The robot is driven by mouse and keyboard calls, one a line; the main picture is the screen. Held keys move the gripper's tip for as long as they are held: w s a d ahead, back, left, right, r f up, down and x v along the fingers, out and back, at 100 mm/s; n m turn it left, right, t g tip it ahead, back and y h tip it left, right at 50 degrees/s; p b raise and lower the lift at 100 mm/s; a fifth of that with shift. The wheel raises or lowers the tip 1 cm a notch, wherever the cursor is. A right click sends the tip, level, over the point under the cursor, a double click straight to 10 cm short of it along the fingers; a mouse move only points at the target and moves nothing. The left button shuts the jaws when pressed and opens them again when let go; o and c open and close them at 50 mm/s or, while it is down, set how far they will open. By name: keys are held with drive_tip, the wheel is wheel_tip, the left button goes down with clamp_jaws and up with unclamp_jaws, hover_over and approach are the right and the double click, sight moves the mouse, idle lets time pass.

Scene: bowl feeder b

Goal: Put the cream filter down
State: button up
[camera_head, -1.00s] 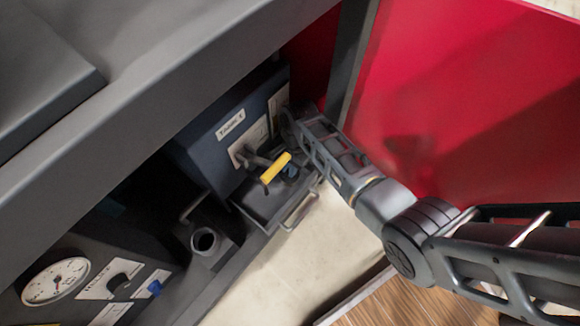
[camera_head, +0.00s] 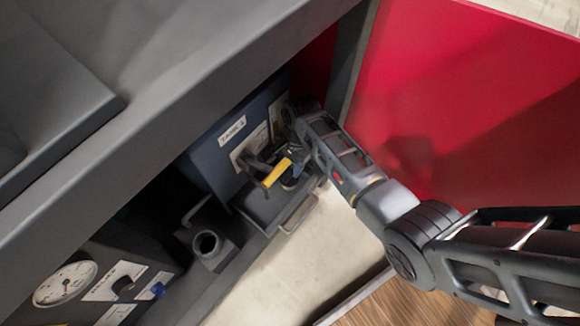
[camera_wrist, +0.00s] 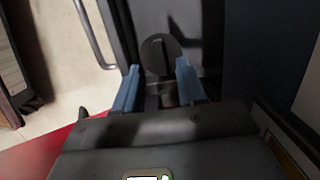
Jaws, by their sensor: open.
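My gripper (camera_wrist: 158,66) has two blue fingers that stand apart in the wrist view. In the head view, my gripper (camera_head: 296,160) is over the dark ledge at the front of the blue-grey tank unit, right of a yellow handle. A dark round piece (camera_wrist: 160,50) with a raised bar across it lies just beyond and between the fingertips; a dark round shape (camera_head: 290,183) also shows below my gripper in the head view. I see no cream-coloured filter in either view, and cannot tell whether the dark round piece is the filter in shadow.
The tank unit (camera_head: 215,165) has a yellow-handled valve (camera_head: 277,172) close to my gripper. A metal bar handle (camera_head: 298,215) runs along the ledge front. A short open pipe (camera_head: 207,244) and a gauge panel (camera_head: 65,284) are lower left. A red panel (camera_head: 460,100) stands right.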

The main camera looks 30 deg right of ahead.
wheel_tip(320, 180, up, 9)
drive_tip(key=d+p, duration=0.1)
drive_tip(key=p, duration=0.2)
drive_tip(key=shift+w+d+f, duration=0.2)
drive_tip(key=shift+w, duration=0.05)
